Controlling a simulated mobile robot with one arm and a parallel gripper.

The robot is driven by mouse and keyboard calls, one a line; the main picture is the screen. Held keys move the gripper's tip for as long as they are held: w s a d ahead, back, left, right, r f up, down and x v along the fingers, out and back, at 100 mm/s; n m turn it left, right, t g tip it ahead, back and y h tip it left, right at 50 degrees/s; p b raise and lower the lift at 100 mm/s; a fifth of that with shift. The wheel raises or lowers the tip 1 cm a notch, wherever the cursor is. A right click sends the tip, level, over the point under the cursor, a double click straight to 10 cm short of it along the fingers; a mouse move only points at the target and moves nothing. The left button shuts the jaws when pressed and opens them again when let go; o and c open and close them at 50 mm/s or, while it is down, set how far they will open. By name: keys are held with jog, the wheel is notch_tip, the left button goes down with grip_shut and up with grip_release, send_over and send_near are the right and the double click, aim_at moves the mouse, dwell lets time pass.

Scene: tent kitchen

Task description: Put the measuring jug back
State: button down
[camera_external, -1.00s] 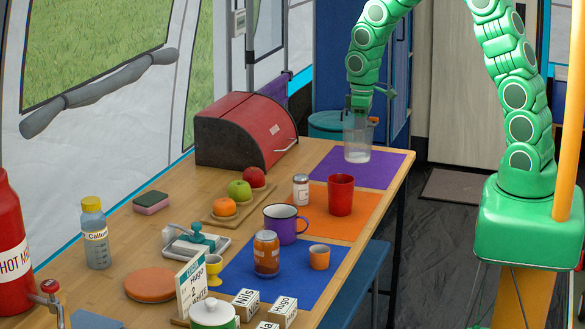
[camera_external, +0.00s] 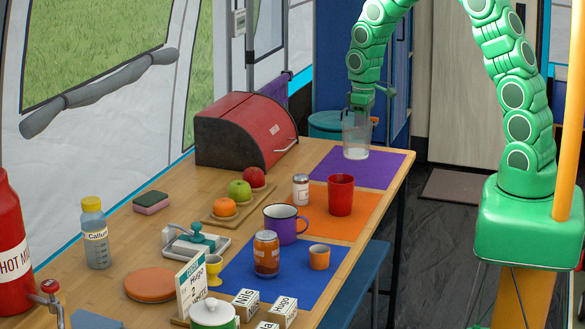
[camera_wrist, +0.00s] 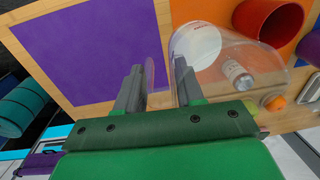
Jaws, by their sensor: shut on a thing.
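The measuring jug (camera_external: 356,140) is clear, with something whitish low in it. It hangs upright at my gripper (camera_external: 360,106), over the purple mat (camera_external: 386,168) at the table's far right end. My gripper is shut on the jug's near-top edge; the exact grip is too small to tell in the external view. In the wrist view the clear jug (camera_wrist: 215,62) shows at the right finger of my gripper (camera_wrist: 158,75), with the purple mat (camera_wrist: 80,50) to the left.
A red bread bin (camera_external: 240,135) is left of the jug. A purple mug (camera_external: 282,222) stands nearer. The purple mat is otherwise bare.

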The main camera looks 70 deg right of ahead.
jog(key=shift+w+d+f, duration=0.5)
jog(key=shift+w+f, duration=0.9)
jog(key=shift+f, duration=0.4)
jog(key=shift+w+d+f, duration=0.5)
jog(key=shift+w+f, duration=0.85)
jog(key=shift+f, duration=0.5)
jog(key=shift+w+d+f, duration=0.5)
jog(key=shift+w+f, duration=0.9)
jog(key=shift+f, duration=0.4)
jog(key=shift+f, duration=0.1)
jog(key=c, duration=0.7)
grip_release()
